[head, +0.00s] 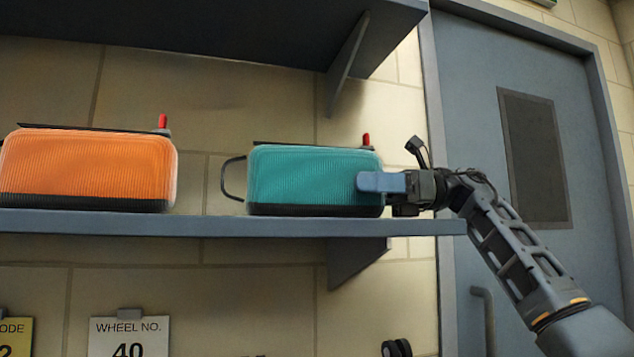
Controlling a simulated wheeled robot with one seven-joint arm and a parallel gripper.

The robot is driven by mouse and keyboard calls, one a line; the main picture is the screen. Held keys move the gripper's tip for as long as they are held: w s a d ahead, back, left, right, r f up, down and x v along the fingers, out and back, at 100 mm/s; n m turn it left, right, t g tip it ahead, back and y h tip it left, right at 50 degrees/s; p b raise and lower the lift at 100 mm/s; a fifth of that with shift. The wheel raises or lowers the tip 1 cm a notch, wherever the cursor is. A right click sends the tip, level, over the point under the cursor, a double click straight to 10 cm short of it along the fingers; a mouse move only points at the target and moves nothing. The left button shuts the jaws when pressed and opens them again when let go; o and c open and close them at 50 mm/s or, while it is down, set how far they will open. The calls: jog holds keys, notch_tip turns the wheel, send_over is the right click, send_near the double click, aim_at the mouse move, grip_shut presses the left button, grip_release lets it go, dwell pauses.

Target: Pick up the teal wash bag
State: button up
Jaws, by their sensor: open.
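The teal wash bag (305,178) stands upright on the blue-grey shelf (200,224), right of the middle in the head view. It has ribbed sides, a dark base, a dark loop handle on its left and a red tab at its top right. My gripper (368,182) reaches in from the right at the bag's right end. One blue finger overlaps the bag's front face near that end. The other finger is hidden, seemingly behind the bag. The jaws are open, and I cannot tell whether the visible finger touches the bag.
An orange bag (88,168) of similar shape stands left on the same shelf, with a gap between them. A dark upper shelf (180,30) hangs above with a bracket (347,62). A grey door (545,190) is at the right. Signs (129,338) hang below.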

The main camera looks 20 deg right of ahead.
jog(key=shift+a, duration=0.8)
jog(key=c, duration=1.3)
jog(key=shift+r, duration=0.1)
